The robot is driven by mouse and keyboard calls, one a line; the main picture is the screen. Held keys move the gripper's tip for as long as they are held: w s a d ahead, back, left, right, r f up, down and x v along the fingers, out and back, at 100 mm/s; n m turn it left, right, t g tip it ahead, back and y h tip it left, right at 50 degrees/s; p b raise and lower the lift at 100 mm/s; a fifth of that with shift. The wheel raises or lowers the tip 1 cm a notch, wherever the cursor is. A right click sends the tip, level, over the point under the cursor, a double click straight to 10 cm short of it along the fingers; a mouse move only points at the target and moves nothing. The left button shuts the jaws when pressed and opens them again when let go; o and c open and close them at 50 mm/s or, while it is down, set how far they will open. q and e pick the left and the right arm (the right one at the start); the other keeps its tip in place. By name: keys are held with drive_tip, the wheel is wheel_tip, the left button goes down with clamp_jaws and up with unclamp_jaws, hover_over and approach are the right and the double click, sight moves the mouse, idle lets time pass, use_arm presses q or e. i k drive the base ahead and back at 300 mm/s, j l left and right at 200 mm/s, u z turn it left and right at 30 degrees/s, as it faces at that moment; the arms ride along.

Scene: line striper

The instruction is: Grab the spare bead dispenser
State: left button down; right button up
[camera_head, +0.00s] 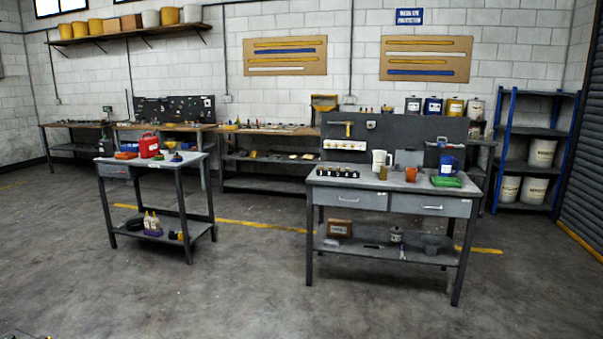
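I cannot tell for sure which thing is the spare bead dispenser. Two small pale bottles (151,221) stand upright on the lower shelf of the left cart. A yellow and dark box-like unit (323,103) stands at the back bench, and a white jug (379,160) stands on the right workbench. All are too small to identify closely. A small dark piece at the bottom left edge may be part of my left gripper (28,335); its fingers cannot be made out. My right gripper is not in view. Nothing visible is in a gripper.
The grey left cart (190,160) holds a red can (148,145). The right workbench (400,202) has two drawers, a blue jug (447,166) and an orange cup (411,174). A blue rack (503,150) stands at right. The concrete floor ahead (240,290) is clear.

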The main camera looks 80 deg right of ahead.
sight(383, 176)
drive_tip(key=z, duration=3.15)
drive_tip(key=i+l+z, duration=0.15)
drive_tip(key=i, duration=1.2)
drive_tip(key=i+u, duration=0.1)
drive_tip(key=i, duration=0.8)
drive_tip(key=i+l, duration=0.2)
drive_tip(key=i, duration=0.75)
drive_tip(key=i+l+u, duration=0.1)
drive_tip(key=i+u, duration=0.3)
drive_tip(key=i+l+u, duration=0.2)
drive_tip(key=i+u, duration=0.2)
drive_tip(key=i+l+u, duration=0.6)
drive_tip(key=l+u, duration=0.2)
